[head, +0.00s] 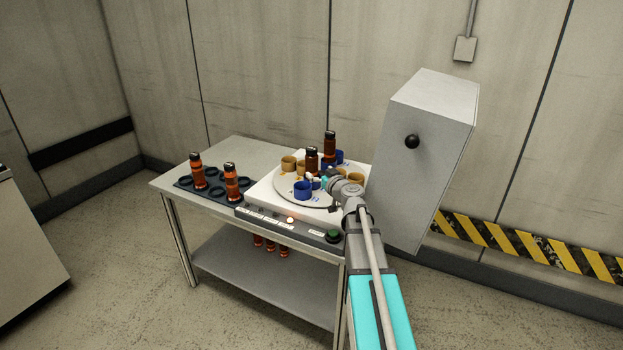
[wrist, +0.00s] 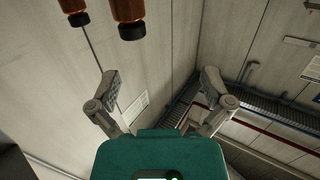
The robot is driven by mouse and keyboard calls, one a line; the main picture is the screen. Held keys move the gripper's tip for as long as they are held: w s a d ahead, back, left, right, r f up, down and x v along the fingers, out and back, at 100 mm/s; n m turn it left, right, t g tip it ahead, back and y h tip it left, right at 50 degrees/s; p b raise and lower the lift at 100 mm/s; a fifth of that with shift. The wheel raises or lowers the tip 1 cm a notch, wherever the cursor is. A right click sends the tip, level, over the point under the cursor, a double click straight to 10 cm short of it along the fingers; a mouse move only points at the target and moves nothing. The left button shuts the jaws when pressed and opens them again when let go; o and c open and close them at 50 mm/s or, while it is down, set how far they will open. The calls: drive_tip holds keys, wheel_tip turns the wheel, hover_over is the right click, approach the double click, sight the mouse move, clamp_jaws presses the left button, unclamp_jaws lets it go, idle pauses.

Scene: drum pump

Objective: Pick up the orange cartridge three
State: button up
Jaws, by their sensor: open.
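Orange cartridges with black caps stand upright in the head view. Two are at the dark rack: a left one (head: 197,172) and a right one (head: 231,183). Two more are at the round turntable: a nearer one (head: 312,161) and a farther one (head: 329,145). I cannot tell which is number three. My gripper (head: 325,183) is low over the turntable's front right, close to the nearer cartridge. In the wrist view my gripper (wrist: 160,88) is open and empty, with two cartridges (wrist: 128,10) partly visible at upper left, outside the fingers.
The turntable (head: 287,194) carries several blue and tan cups. The dark rack (head: 185,183) is at the table's left. A large grey box (head: 425,150) stands right of my arm. A lit button and a green button (head: 333,236) are on the front panel. Orange items show beneath the tabletop.

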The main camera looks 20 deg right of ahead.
sight(314, 155)
drive_tip(key=d, duration=0.1)
drive_tip(key=d+h, duration=0.1)
drive_tip(key=d, duration=0.1)
drive_tip(key=shift+w+d+m+h, duration=0.1)
drive_tip(key=shift+d+m+h, duration=0.1)
drive_tip(key=shift+m+h, duration=0.15)
drive_tip(key=shift+w, duration=4.35)
drive_tip(key=shift+w, duration=2.6)
drive_tip(key=shift+c, duration=0.3)
clamp_jaws()
